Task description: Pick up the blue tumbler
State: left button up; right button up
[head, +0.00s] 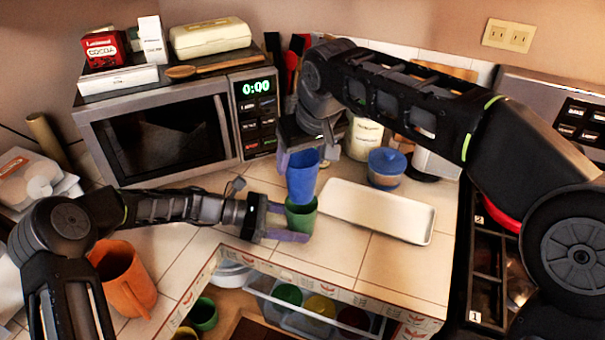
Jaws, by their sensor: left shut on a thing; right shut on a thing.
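The blue tumbler (302,177) is upright, directly above a green tumbler (301,215). Its lower end meets the green tumbler's mouth; I cannot tell whether it sits inside. My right gripper (301,157) comes down from above and is shut on the blue tumbler near its rim. My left gripper (288,222) reaches in from the left, low over the counter, and is shut on the green tumbler, with fingers on either side of it. The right gripper partly hides the blue tumbler's top.
A white tray (425,233) lies right of the tumblers. A blue-lidded jar (386,168) and a white canister (364,140) stand behind it. The microwave (160,133) is at back left, an orange pitcher (125,277) at front left. An open drawer (262,302) with cups is below.

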jog(key=shift+r, duration=0.3)
pick_arm(q)
jog(key=o, duration=1.1)
jog(key=shift+c, duration=0.2)
jog(key=v, duration=1.2)
